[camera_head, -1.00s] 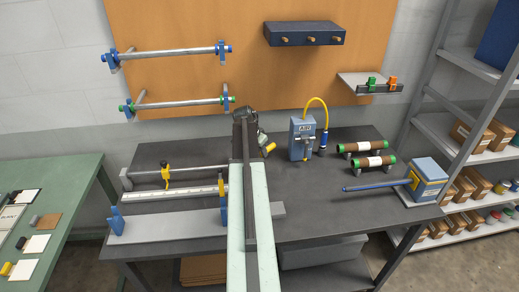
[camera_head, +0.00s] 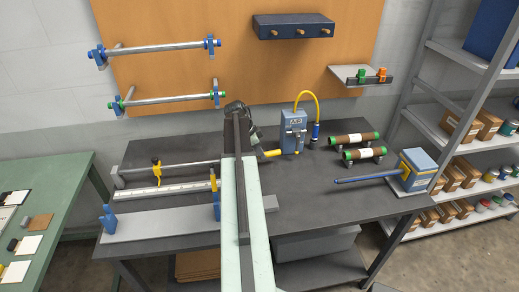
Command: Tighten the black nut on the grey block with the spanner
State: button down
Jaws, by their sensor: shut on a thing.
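My gripper (camera_head: 252,138) is over the middle of the dark bench, partly hidden by my own arm. It is shut on a slim tool with a yellow end (camera_head: 271,153), which appears to be the spanner. The tool slants down to the right, and its head is hidden or too small to make out. A grey block (camera_head: 118,178) stands at the left end of a rod on the bench, well left of my gripper. I cannot tell whether it is the task's block. I cannot make out a black nut.
Right of my gripper stand a blue-grey unit (camera_head: 293,132) with a yellow hose and two brown rollers (camera_head: 358,146). A blue bar (camera_head: 365,179) juts left from a blue box (camera_head: 417,172). A long grey plate (camera_head: 160,224) lies front left. The bench's front right is clear.

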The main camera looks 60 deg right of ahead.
jog(key=shift+s+a+m+g+y, duration=0.15)
jog(key=shift+s+a+m+y, duration=0.15)
jog(key=shift+a+m, duration=0.35)
jog(key=shift+s+a+m+g+y, duration=0.2)
jog(key=shift+s+a+m, duration=0.25)
jog(key=shift+m, duration=0.3)
jog(key=shift+s+a+m+g+y, duration=0.15)
jog(key=shift+a+m+y, duration=0.15)
jog(key=shift+a+m, duration=0.45)
jog(key=shift+s+a+m+g+y, duration=0.15)
jog(key=shift+a+m+y, duration=0.15)
jog(key=shift+a+m, duration=0.45)
jog(key=shift+d, duration=0.1)
jog(key=shift+d, duration=0.15)
jog(key=shift+w+d+n+h, duration=0.15)
jog(key=shift+d+n+h, duration=0.15)
jog(key=shift+d+n, duration=0.25)
jog(key=shift+r+p, duration=2.5)
